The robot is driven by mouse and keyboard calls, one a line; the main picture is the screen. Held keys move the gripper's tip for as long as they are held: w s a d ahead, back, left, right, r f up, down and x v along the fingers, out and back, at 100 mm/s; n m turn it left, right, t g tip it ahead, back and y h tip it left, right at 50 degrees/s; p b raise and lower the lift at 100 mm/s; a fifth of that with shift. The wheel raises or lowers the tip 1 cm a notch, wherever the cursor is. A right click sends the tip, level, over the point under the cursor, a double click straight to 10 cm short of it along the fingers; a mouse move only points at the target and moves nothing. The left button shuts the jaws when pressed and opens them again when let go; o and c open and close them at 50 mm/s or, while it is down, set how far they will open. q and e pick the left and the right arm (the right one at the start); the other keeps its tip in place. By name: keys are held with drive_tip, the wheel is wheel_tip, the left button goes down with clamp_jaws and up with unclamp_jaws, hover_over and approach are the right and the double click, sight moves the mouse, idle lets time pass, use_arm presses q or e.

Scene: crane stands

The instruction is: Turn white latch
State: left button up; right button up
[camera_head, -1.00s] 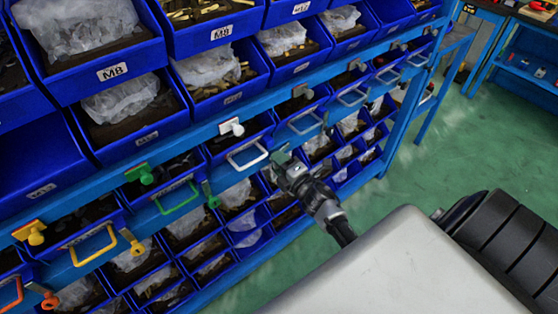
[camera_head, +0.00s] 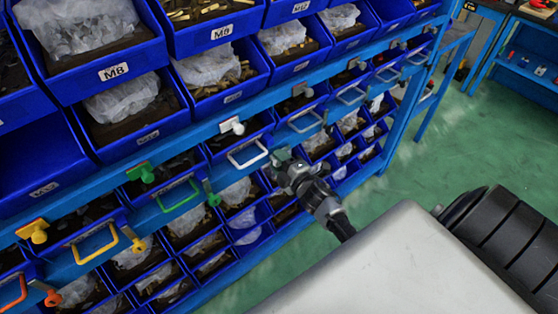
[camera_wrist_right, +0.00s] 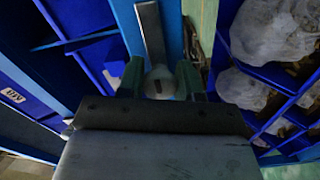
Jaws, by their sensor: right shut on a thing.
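The white latch (camera_wrist_right: 159,84) shows in the right wrist view as a whitish round knob with a dark slot, between the two green fingers of my right gripper (camera_wrist_right: 160,80). The fingers are shut on it. In the head view my right gripper (camera_head: 280,158) is at the blue rail, just right of a white pull handle (camera_head: 247,154), and mostly hides the latch there. The latch's angle is hard to tell. My left gripper is not in view.
A white knob (camera_head: 232,126) sits on the rail up and left of the handle. Green (camera_head: 178,196), yellow (camera_head: 95,244) and orange handles follow to the left, with grey ones to the right. Blue bins fill the rack. Green floor (camera_head: 450,150) is open at right.

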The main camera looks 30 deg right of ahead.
drive_tip(key=o, duration=0.9)
drive_tip(key=shift+s, duration=0.1)
drive_tip(key=s, duration=0.3)
drive_tip(key=s+b, duration=0.1)
drive_tip(key=s, duration=0.3)
drive_tip(key=s+d, duration=0.1)
drive_tip(key=s, duration=0.2)
drive_tip(key=shift+s, duration=0.35)
drive_tip(key=shift+f, duration=0.1)
drive_tip(key=s+a+f+m+g+h, duration=0.15)
drive_tip(key=s+f+m+g, duration=0.3)
drive_tip(key=f, duration=0.85)
drive_tip(key=s+a+f+m+g, duration=0.35)
drive_tip(key=s+f, duration=0.25)
drive_tip(key=f, duration=0.6)
drive_tip(key=s+a+f+m+g, duration=0.1)
drive_tip(key=s+f+g, duration=0.2)
drive_tip(key=s, duration=0.5)
drive_tip(key=s+a+f+m+g, duration=0.2)
drive_tip(key=s+f+g, duration=0.1)
drive_tip(key=s+f, duration=0.3)
drive_tip(key=s+a+f+m+g, duration=0.2)
drive_tip(key=s+f, duration=0.3)
drive_tip(key=s, duration=0.4)
drive_tip(key=shift+s+a+g, duration=0.1)
drive_tip(key=shift+s+g, duration=0.3)
drive_tip(key=shift+g, duration=0.1)
